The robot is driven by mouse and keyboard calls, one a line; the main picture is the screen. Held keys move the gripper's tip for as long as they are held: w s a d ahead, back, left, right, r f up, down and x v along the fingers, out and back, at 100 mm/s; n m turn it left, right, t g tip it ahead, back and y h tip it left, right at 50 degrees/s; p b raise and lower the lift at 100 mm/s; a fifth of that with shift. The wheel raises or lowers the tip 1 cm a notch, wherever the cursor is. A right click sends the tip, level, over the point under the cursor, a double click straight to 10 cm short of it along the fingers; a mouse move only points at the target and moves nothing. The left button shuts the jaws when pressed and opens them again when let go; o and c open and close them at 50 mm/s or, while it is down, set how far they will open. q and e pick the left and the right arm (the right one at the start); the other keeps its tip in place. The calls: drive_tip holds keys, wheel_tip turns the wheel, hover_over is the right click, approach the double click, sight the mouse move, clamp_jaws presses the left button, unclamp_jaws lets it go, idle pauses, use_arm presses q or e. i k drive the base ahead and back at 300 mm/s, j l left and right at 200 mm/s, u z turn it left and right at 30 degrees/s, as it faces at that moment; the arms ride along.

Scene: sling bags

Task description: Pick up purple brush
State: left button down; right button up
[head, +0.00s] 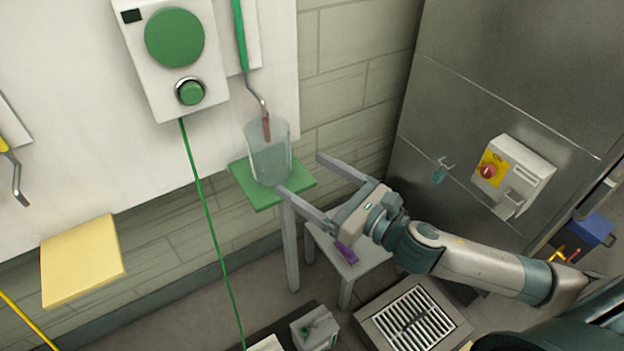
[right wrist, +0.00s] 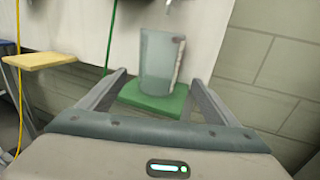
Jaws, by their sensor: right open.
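A small purple object (head: 346,252), which appears to be the purple brush, lies on a low grey stool (head: 372,262). It is partly hidden below my right gripper (head: 299,175), so its full shape does not show. The right gripper is open and empty. Its two fingers point left toward a clear cup (head: 270,160) on a green shelf (head: 248,193). In the right wrist view the cup (right wrist: 156,62) and the green shelf (right wrist: 150,104) appear between and beyond the fingers. The purple object is not visible there. My left gripper is not in view.
A green-handled tool (head: 241,38) hangs on the wall above the cup. A white box with green knobs (head: 172,60) and a yellow shelf (head: 83,262) are to the left. A metal cabinet (head: 510,90) stands right. A floor grate (head: 412,320) lies below my arm.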

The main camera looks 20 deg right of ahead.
sight(349, 256)
drive_tip(key=z, duration=0.95)
